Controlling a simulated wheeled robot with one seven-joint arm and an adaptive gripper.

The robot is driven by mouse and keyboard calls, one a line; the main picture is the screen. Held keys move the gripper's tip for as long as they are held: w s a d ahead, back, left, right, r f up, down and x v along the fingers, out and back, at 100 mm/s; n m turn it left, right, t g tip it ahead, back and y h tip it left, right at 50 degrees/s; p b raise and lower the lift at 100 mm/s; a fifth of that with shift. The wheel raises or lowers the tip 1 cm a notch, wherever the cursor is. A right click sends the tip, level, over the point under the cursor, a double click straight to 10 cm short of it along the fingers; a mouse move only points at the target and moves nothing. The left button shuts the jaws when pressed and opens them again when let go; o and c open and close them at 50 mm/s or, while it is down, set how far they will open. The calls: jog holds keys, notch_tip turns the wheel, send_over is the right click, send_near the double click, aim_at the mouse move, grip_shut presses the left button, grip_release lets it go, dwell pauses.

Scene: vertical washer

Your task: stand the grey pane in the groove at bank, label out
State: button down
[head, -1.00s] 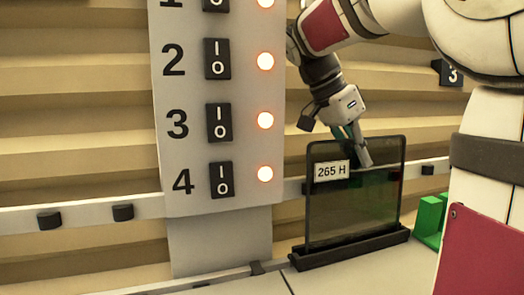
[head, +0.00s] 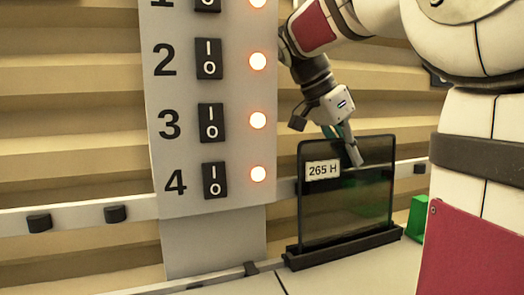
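The grey pane (head: 345,205) is a dark see-through sheet in a thin black frame. It stands about upright on a long black base (head: 345,250), its lower edge at the base's slot; how deep it sits I cannot tell. Its white label, "265 H" (head: 322,170), faces me at the upper left. My gripper (head: 350,148) reaches down from above, with one finger in front of the pane's top edge and the other behind, close together on it. The finger behind is mostly hidden.
A grey switch bank (head: 210,120) with numbered black switches and lit orange lamps stands left of the pane. A pale rail (head: 75,217) with black knobs runs behind. A green block (head: 416,216) is right of the base, partly hidden by my arm.

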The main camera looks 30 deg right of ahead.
jog(key=c, duration=1.7)
grip_release()
notch_tip(320, 180, up, 10)
